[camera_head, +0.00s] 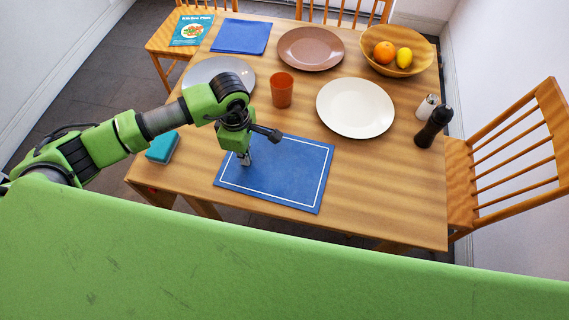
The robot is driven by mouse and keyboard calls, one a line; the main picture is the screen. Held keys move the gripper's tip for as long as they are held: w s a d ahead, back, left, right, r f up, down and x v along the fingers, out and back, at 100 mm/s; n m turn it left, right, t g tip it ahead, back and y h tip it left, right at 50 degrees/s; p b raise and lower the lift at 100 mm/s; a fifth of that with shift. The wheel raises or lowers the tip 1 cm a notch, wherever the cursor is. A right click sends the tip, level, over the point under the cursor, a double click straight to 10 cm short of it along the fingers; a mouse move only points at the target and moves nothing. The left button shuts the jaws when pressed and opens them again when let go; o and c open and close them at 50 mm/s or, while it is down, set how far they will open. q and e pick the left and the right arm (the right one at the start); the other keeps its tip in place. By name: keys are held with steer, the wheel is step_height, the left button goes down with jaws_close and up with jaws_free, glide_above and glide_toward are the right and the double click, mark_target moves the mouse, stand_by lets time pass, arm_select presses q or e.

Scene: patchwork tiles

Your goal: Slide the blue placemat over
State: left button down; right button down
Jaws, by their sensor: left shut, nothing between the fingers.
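The blue placemat (285,178) with a white border line lies flat on the wooden table near its front edge. My left gripper (245,160) points down over the left part of the placemat. Its fingers are shut with nothing between them, and the tips look to be at or just above the mat; I cannot tell if they touch. The gripper and wrist hide part of the mat's upper left side. My right gripper is not in view.
An orange cup (282,90) and a white plate (355,108) stand behind the mat. A grey plate (219,71) and a teal box (162,147) are to the left. A pepper mill (433,127) and salt shaker (427,106) stand right. Table between mat and right edge is clear.

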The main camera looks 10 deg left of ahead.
mark_target(235, 162)
arm_select(q)
steer(key=shift+s+a+f, duration=0.1)
steer(key=shift+s+a, duration=0.05)
steer(key=shift+a, duration=0.65)
steer(key=shift+s+a, duration=0.1)
steer(key=shift+a, duration=0.7)
steer(key=shift+w+r+p, duration=0.1)
steer(key=shift+r+p, duration=0.3)
steer(key=shift+r, duration=0.45)
steer(key=shift+d+r+p, duration=0.1)
steer(key=shift+r+p, duration=1.35)
steer(key=shift+r, duration=1.35)
